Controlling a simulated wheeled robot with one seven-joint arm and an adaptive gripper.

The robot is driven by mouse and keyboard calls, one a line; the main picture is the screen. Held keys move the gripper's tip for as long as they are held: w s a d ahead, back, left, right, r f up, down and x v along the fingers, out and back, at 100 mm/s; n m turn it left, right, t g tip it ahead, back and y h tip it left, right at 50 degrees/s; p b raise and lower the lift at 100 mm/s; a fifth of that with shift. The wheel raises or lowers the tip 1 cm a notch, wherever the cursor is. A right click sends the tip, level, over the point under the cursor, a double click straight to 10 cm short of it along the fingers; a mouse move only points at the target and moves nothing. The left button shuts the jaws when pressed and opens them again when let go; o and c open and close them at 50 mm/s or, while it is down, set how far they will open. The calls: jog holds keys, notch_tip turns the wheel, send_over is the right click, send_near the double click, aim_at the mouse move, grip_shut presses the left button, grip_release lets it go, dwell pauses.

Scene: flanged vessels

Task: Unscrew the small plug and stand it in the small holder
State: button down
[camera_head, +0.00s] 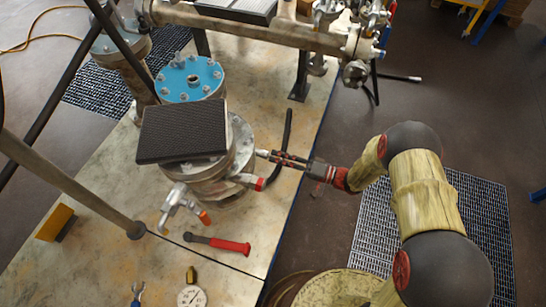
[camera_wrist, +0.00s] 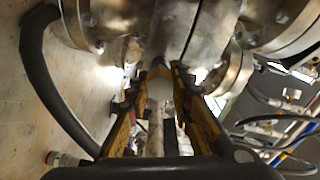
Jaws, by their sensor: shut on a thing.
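My gripper (camera_head: 276,156) reaches in from the right at the side of the flanged vessel (camera_head: 205,176). In the wrist view, my gripper (camera_wrist: 158,76) has its two yellow and black fingers closed around a pale round piece, which I take to be the small plug (camera_wrist: 157,92). It lies in line with the vessel's side, and I cannot tell whether its thread is still engaged. In the head view the fingers largely hide it. The small holder cannot be made out for certain; a yellow block (camera_head: 55,222) stands on the table at the left.
A black perforated slab (camera_head: 182,131) lies on the vessel. A red-ended nozzle (camera_head: 254,182) and a dark curved hose (camera_head: 286,138) are close to my gripper. A red-handled tool (camera_head: 222,244) and a gauge (camera_head: 191,297) lie on the table (camera_head: 120,262). Pipework (camera_head: 250,35) crosses behind.

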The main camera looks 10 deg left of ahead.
jog(key=shift+d, duration=0.1)
jog(key=shift+s+d, duration=0.15)
jog(key=shift+d, duration=0.85)
jog(key=shift+d, duration=0.15)
jog(key=shift+s+d+b, duration=0.15)
jog(key=shift+d+b, duration=0.1)
jog(key=shift+d, duration=0.7)
jog(key=shift+s+d+b, duration=0.15)
jog(key=shift+d+b, duration=0.05)
jog(key=shift+d, duration=0.7)
